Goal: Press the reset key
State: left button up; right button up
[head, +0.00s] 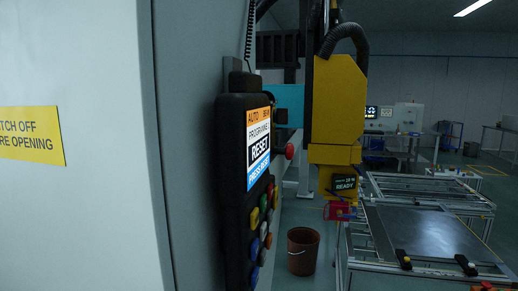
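A black control pendant (232,165) hangs at the left centre, seen at a steep angle. Key labels are too small to read, so I cannot tell which is the reset key. A red knob (289,151) sticks out on the pendant's far side. Neither gripper is in view.
A grey-white cabinet (90,220) with a yellow warning label (30,135) fills the left. A yellow machine head (338,105) stands beyond the pendant, with a brown bucket (302,250) on the floor. A metal sheet (425,232) lies on a frame at right.

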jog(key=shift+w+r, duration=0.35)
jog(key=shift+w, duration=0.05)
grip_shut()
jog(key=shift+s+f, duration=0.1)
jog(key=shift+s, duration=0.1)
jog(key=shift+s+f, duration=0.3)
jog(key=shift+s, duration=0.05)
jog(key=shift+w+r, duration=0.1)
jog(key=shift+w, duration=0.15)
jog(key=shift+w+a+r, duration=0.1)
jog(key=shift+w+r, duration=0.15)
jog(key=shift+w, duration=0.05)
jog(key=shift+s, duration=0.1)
